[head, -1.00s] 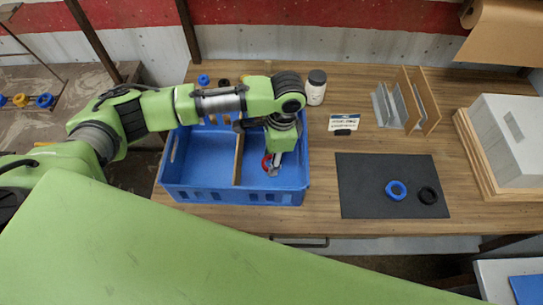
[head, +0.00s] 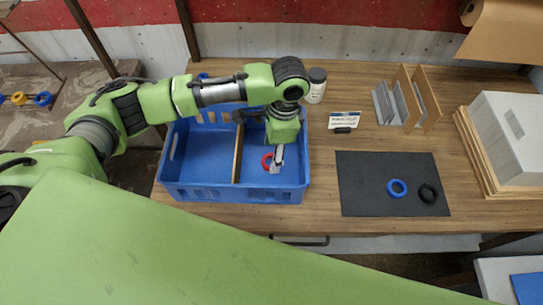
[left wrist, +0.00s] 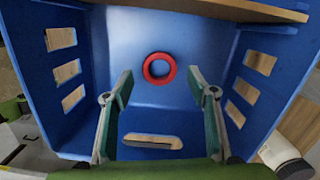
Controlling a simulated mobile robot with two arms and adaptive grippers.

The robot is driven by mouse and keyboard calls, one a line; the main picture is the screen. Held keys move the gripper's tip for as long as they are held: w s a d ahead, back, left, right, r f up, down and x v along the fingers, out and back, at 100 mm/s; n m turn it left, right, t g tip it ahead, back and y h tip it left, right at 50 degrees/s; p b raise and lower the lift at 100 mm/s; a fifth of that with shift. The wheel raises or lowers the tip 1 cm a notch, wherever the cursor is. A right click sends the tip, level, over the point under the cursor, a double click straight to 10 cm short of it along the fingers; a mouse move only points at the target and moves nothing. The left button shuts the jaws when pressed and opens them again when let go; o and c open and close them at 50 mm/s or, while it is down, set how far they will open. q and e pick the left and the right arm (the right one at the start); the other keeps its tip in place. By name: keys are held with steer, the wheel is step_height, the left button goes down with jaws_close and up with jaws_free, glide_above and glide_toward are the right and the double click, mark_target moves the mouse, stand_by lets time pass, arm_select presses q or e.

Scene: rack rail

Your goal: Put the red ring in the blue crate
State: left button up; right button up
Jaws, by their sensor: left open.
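The red ring (head: 266,161) lies inside the blue crate (head: 235,195), in the compartment right of the divider. In the left wrist view the whole ring (left wrist: 148,68) shows flat on the blue floor of the crate. In the head view my left gripper partly hides it. My left gripper (head: 277,166) points down into that compartment. Its two fingers stand wide apart with nothing between them, and the ring shows beyond their tips, apart from them. My right gripper is not in view.
A brown divider (head: 238,155) splits the crate. A white jar (head: 316,88) with a dark lid stands behind its right corner. A dark mat (head: 360,195) to the right holds a blue ring (head: 397,188) and a black ring (head: 428,194). A small sign (head: 344,120) stands behind the mat.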

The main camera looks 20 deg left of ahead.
arm_select(q)
step_height(320, 180, up, 9)
steer(key=d+b, duration=0.1)
steer(key=shift+w+r, duration=0.2)
steer(key=shift+w, duration=0.05)
stand_by(0.3)
